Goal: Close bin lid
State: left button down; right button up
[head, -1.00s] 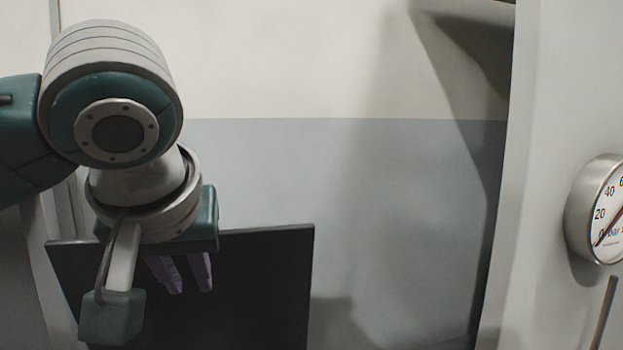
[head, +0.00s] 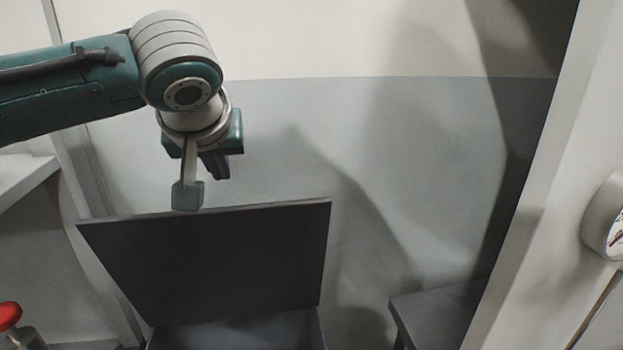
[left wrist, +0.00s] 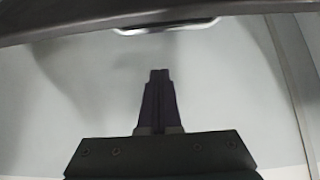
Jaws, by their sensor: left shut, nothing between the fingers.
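The bin lid (head: 225,265) is a dark flat panel standing open, tilted up at the back of the grey bin (head: 265,332). Only the upper part of the bin shows, at the bottom edge of the head view. My left gripper (head: 217,172) is shut and empty, pointing down above the lid's top edge. In the left wrist view its closed fingers (left wrist: 158,76) point towards a dark edge, probably the lid (left wrist: 60,24), with a pale metal handle (left wrist: 168,28) below it; a gap shows between. My right gripper is not in view.
A grey wall stands behind the lid. A dark low surface (head: 435,312) is at right, beside a pale upright panel (head: 535,230) with a round gauge (head: 606,225). A red knob (head: 9,316) and a white shelf (head: 22,180) are at left.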

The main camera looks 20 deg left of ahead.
pick_arm(q)
jog(key=shift+w+a+f, duration=0.15)
jog(key=shift+w+f, duration=0.1)
jog(key=shift+f, duration=0.15)
jog(key=s, duration=0.1)
jog(key=s+d+f+p, duration=0.1)
jog(key=s+p, duration=0.1)
jog(key=shift+d+f, duration=0.25)
jog(key=shift+d, duration=0.15)
jog(key=shift+f, duration=0.1)
